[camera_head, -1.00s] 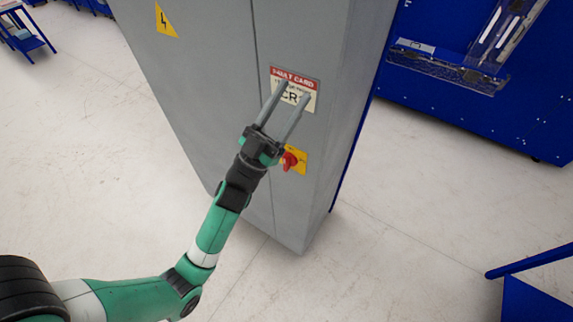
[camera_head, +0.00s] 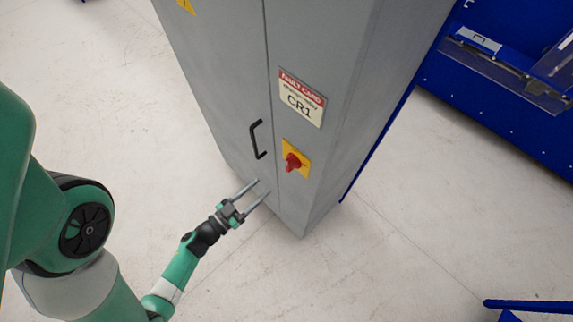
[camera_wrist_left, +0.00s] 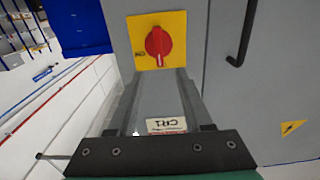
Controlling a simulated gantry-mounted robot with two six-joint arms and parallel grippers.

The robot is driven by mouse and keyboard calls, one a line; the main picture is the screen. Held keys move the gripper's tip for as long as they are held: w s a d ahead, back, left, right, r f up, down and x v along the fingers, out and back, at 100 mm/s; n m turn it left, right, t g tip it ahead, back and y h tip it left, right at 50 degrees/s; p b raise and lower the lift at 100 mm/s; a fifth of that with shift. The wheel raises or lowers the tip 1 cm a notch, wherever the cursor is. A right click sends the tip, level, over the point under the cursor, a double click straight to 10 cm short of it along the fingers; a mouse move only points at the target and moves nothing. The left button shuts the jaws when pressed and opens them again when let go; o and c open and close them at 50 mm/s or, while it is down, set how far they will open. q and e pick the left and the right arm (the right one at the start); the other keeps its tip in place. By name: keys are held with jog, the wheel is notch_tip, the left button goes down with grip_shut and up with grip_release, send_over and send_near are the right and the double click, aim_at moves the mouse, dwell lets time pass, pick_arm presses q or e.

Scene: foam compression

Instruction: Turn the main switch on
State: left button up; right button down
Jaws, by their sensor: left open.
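The main switch is a red rotary knob (camera_head: 292,162) on a yellow plate (camera_head: 303,152), on the front of a grey cabinet (camera_head: 317,45). In the left wrist view the red knob (camera_wrist_left: 158,42) sits on its yellow plate (camera_wrist_left: 174,22) just beyond the fingertips. My left gripper (camera_head: 262,187) is open and empty, below and to the left of the knob in the head view, and apart from it. In the left wrist view its two fingers (camera_wrist_left: 158,72) point at the plate's edge. My right gripper is not in view.
A black door handle (camera_head: 256,139) stands out left of the switch; it also shows in the left wrist view (camera_wrist_left: 243,35). A label card (camera_head: 301,98) is above the switch. Blue equipment (camera_head: 440,90) stands at the right.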

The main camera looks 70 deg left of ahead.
aim_at(287, 166)
pick_arm(q)
jog(key=b+x, duration=0.1)
jog(key=x, duration=1)
jog(key=shift+w+d+b, duration=0.1)
jog(key=shift+b, duration=0.2)
jog(key=shift+c, duration=0.2)
grip_shut()
